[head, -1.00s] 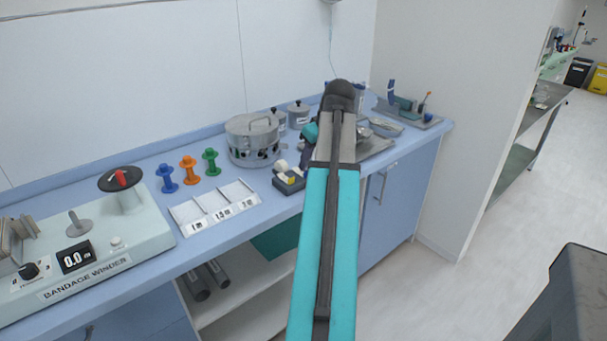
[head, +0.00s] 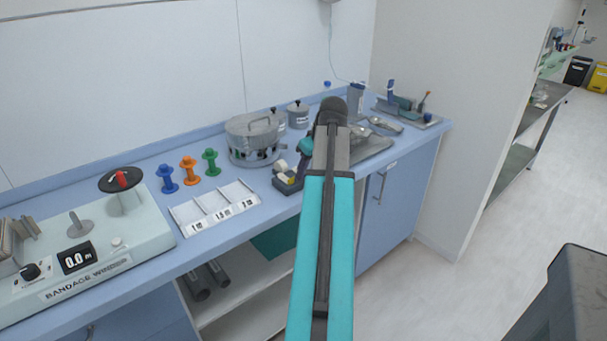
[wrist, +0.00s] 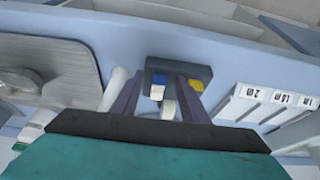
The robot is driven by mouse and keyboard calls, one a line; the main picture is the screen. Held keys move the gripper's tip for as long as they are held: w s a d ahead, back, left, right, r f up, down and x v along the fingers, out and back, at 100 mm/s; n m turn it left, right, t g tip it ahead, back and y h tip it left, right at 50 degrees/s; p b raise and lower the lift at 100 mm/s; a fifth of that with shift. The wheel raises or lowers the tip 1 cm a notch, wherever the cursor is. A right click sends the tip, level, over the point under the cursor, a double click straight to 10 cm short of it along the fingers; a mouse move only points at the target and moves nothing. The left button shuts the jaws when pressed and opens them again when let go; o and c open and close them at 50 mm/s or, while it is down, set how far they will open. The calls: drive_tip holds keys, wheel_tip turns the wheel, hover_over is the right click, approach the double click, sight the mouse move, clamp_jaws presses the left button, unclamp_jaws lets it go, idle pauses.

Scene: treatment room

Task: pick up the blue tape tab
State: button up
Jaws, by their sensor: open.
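In the head view the dispenser (head: 288,185) stands at the counter's front edge. My gripper (head: 300,160) is just beside it, partly hidden by my arm.
A white sorting tray (head: 178,214) lies left of the dispenser, with blue, orange and green spools (head: 189,170) behind it. A round metal pot (head: 253,132) stands behind the dispenser. A grey metal tray (head: 372,149) lies to the right. The bandage winder (head: 100,260) fills the counter's left end.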

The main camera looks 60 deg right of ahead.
drive_tip(key=c, duration=0.8)
drive_tip(key=shift+r, duration=0.15)
drive_tip(key=shift+r, duration=1.35)
drive_tip(key=shift+s+r+b, duration=0.1)
drive_tip(key=shift+r+b, duration=0.2)
drive_tip(key=s+a, duration=0.1)
drive_tip(key=s, duration=0.4)
drive_tip(key=s+r+b, duration=0.1)
drive_tip(key=s, duration=0.4)
drive_tip(key=s+a, duration=0.1)
drive_tip(key=s, duration=0.4)
drive_tip(key=shift+s+a+r, duration=0.2)
drive_tip(key=shift+s+a, duration=0.1)
drive_tip(key=shift+a, duration=0.05)
drive_tip(key=shift+w, duration=0.1)
